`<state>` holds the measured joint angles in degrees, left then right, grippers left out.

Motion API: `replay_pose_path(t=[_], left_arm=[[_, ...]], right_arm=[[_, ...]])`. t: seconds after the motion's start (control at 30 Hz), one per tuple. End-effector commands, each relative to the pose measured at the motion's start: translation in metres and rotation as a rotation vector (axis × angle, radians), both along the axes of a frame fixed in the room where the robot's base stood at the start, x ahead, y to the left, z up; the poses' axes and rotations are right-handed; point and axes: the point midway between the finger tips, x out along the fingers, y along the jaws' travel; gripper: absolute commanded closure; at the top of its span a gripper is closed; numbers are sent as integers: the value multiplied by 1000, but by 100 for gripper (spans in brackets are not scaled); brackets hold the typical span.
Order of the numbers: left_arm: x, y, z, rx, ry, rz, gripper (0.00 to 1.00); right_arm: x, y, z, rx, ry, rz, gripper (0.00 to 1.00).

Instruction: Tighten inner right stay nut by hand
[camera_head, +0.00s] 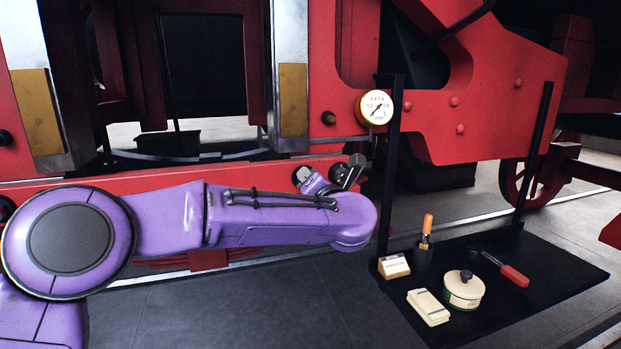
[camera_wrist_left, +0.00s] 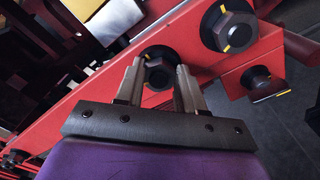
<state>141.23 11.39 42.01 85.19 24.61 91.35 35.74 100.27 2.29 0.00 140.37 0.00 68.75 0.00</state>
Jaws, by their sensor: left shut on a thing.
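In the left wrist view, a dark hex nut (camera_wrist_left: 160,70) on a red beam sits between the two fingers of my left gripper (camera_wrist_left: 160,72). The gripper is shut on this nut, with one finger on each side. A second, larger dark nut with yellow marks (camera_wrist_left: 230,30) lies to the upper right. A smaller dark nut with a yellow mark (camera_wrist_left: 259,79) is below that one. In the head view my left gripper (camera_head: 349,173) is at the red beam, and my purple arm partly hides it. My right gripper is not in view.
A pressure gauge (camera_head: 375,107) is above the gripper, beside a black post (camera_head: 392,150). A black tray (camera_head: 555,270) at the right holds a round tin (camera_head: 464,291), a red-handled tool (camera_head: 514,275), an orange-handled brush (camera_head: 427,228) and small blocks. Grey floor lies in front.

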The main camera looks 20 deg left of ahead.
Motion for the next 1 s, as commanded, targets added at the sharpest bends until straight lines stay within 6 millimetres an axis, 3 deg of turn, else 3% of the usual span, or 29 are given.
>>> replay_pose_path(t=[0.5,1.0], left_arm=[[1,-2,-3,377,260,0,92],[1,-3,-7,553,380,-2,92]], right_arm=[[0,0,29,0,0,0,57],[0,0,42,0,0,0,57]])
